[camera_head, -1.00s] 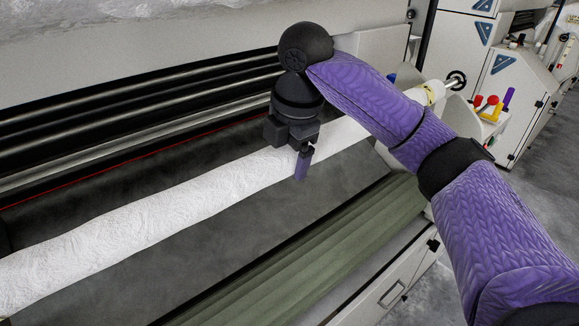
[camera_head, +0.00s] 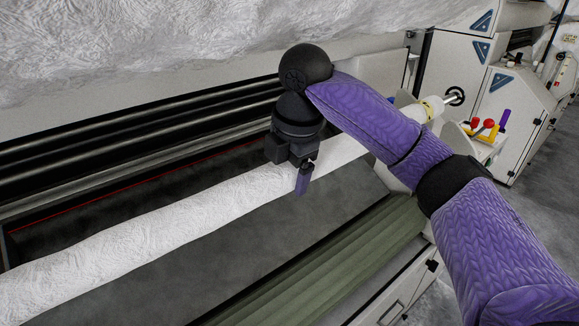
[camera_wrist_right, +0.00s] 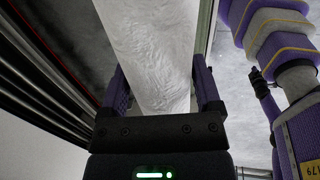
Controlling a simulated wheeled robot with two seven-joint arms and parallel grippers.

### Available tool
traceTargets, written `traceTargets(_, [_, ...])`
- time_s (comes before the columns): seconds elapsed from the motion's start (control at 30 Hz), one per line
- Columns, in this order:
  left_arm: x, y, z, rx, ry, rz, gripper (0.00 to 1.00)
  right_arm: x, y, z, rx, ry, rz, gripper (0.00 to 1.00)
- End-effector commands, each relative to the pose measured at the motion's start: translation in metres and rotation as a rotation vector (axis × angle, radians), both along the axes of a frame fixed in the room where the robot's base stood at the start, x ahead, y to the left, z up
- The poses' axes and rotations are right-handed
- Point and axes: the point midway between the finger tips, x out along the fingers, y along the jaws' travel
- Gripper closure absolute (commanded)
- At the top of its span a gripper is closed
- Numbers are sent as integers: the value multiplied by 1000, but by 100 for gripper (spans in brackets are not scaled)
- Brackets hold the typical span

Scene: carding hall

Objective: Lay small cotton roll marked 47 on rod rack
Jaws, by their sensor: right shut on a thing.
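A long white cotton roll (camera_head: 170,234) runs diagonally from the lower left to the upper right in the head view. A yellow band (camera_head: 432,106) is near its far right end; no number is readable on it. My right gripper (camera_head: 303,170) is shut on the roll, from above. In the right wrist view, its two purple fingers (camera_wrist_right: 160,92) stand on either side of the roll (camera_wrist_right: 153,48). My left gripper does not show in the head view. Dark parallel rods (camera_head: 150,122) lie behind the roll; I cannot tell whether they are the rod rack.
Green fluted rollers (camera_head: 330,262) lie in front of the roll. A white fibrous mass (camera_head: 200,35) hangs along the top. Red and yellow handles (camera_head: 482,128) and white machine cabinets (camera_head: 505,100) stand at the right. Grey floor (camera_head: 545,190) is open there.

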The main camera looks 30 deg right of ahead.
Motion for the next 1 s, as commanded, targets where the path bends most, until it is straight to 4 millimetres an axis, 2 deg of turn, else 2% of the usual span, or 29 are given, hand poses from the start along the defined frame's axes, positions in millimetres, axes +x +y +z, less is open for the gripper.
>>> traceTargets(0.3, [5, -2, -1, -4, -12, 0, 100, 0, 0, 0, 1, -4, -1, 100])
traceTargets(0.4, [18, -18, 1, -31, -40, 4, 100, -12, -2, 0, 1, -4, -1, 100])
traceTargets(0.47, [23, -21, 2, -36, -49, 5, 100, -19, -2, 0, 1, -4, -1, 100])
traceTargets(1.0, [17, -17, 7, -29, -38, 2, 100, -84, -8, 0, -3, -4, -1, 100])
